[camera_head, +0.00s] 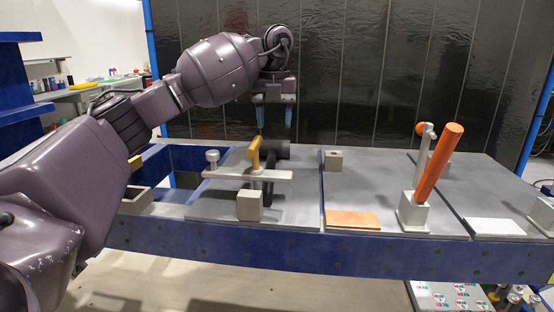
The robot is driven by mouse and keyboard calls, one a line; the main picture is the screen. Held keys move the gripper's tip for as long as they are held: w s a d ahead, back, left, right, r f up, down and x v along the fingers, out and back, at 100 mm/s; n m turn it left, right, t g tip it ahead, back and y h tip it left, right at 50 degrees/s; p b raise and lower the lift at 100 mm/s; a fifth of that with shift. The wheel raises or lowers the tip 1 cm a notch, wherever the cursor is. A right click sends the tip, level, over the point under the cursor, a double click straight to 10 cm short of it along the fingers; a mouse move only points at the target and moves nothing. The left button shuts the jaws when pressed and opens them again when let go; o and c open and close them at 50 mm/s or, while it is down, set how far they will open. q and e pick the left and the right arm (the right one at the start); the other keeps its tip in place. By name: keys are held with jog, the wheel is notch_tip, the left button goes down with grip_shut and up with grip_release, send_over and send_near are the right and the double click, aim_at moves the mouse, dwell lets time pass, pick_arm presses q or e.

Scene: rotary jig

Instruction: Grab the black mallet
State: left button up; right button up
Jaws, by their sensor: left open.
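A black cylindrical piece (276,152), which looks like the head of the black mallet, sits on the grey table top behind a yellow handle; its own handle is mostly hidden or hard to make out. My left gripper (274,116) points down above and slightly behind it. Its two bluish fingers are apart, with nothing between them, and it does not appear to touch the black piece. My right gripper is not in view.
The yellow handle (254,153) stands on a light grey bar (225,173) in front of the black piece. A small grey block (333,160) stands to the right. Further right, a tilted orange cylinder (438,163) rises from a grey holder (413,211). An orange plate (353,219) lies in front.

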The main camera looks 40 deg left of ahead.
aim_at(272, 152)
pick_arm(q)
notch_tip(272, 152, down, 3)
jog(key=shift+f, duration=0.2)
jog(key=shift+a+f+b, duration=0.1)
jog(key=shift+f+b, duration=0.35)
jog(key=shift+f, duration=0.2)
jog(key=f, duration=0.1)
jog(key=f+b, duration=0.1)
jog(key=f, duration=0.2)
jog(key=shift+w+a+f, duration=0.15)
jog(key=shift+a+f, duration=0.15)
jog(key=shift+a, duration=0.1)
jog(key=shift+f, duration=0.1)
jog(key=shift+r, duration=0.2)
jog(key=shift+c, duration=0.8)
grip_shut()
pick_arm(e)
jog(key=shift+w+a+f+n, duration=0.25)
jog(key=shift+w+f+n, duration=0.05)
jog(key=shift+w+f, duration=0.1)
